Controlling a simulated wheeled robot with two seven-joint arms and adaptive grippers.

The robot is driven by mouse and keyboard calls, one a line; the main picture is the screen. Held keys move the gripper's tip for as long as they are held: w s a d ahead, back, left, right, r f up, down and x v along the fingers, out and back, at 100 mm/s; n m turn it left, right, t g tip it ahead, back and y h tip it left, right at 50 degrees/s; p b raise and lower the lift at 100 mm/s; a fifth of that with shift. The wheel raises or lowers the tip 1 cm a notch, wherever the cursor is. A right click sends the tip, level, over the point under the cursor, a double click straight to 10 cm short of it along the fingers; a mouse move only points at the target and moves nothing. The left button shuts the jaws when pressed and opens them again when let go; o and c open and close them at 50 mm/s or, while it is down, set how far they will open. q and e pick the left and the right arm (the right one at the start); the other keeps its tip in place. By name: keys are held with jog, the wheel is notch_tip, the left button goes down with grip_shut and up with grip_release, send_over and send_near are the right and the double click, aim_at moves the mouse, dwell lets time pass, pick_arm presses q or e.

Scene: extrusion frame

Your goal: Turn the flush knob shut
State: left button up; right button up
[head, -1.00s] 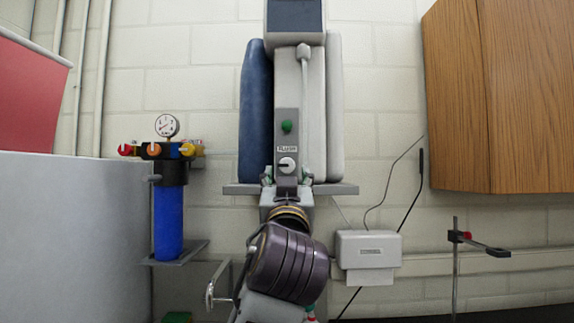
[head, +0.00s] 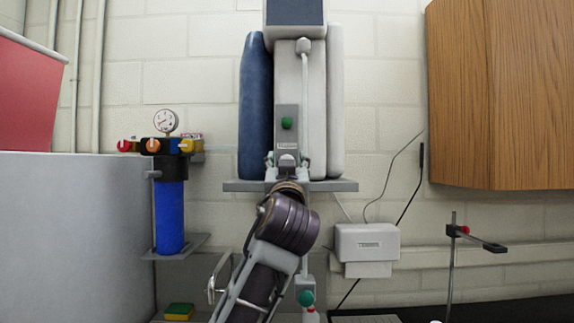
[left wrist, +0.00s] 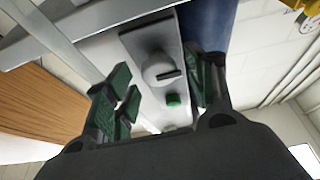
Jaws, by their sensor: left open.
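The flush knob (head: 287,159) is a round white knob on a grey panel, below a green button (head: 287,123) and a small label. It also shows in the left wrist view (left wrist: 158,68), with a dark pointer line toward the right there. The gripper hides the knob's lower part in the head view. My right gripper is out of view.
The panel is on a wall unit above a grey shelf (head: 240,186), with a blue cylinder (head: 255,110) at its left. A blue filter with a gauge (head: 166,121) stands further left. A white dispenser (head: 367,243) and wooden cabinet (head: 500,90) are right.

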pick_arm(q)
jog(key=shift+c, duration=0.8)
jog(key=c, duration=0.8)
jog(key=shift+c, duration=0.2)
